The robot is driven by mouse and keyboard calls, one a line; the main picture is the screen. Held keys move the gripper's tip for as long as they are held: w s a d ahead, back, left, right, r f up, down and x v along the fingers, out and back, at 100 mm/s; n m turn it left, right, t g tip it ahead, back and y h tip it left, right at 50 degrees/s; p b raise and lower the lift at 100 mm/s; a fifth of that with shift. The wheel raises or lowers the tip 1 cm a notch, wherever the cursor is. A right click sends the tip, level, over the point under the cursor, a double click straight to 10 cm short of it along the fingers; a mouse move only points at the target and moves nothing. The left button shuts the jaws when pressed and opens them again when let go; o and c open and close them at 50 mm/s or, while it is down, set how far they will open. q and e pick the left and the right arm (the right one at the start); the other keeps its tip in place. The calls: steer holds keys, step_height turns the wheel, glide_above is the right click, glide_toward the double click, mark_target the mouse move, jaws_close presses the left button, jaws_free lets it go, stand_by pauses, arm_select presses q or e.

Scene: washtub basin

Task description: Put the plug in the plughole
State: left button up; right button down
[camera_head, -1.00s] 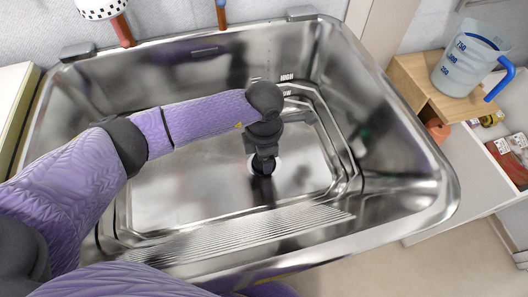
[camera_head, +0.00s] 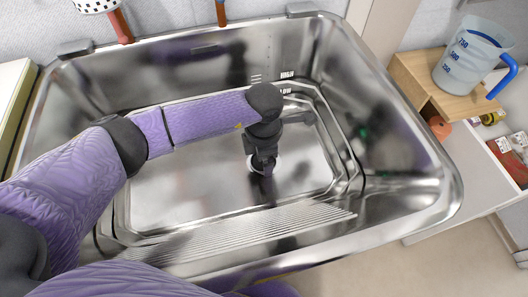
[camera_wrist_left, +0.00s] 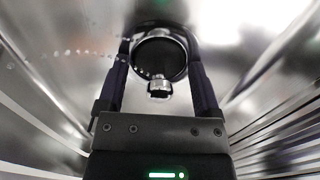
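The plug (camera_wrist_left: 160,57) is a dark disc with a small metal fitting (camera_wrist_left: 158,88) on the side facing the camera. My left gripper (camera_wrist_left: 161,48) has one finger on each side of the plug, close to its edge. Whether the fingers press on it or stand just clear cannot be told. In the head view my left gripper (camera_head: 263,166) points down at the plughole, whose pale ring (camera_head: 251,168) shows beside the fingers. The fingers hide most of the plughole and the plug there, so the seating cannot be seen. My right gripper is in neither view.
The steel basin (camera_head: 190,205) has high walls close around my left arm and a ribbed slope (camera_head: 245,230) at its front. A bead chain (camera_wrist_left: 85,52) runs left from near the plug. A jug (camera_head: 468,60) stands on a wooden box outside, at the right.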

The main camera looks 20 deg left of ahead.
arm_select(q)
steer(key=shift+o, duration=0.6)
step_height(320, 180, up, 10)
steer(key=p, duration=0.5)
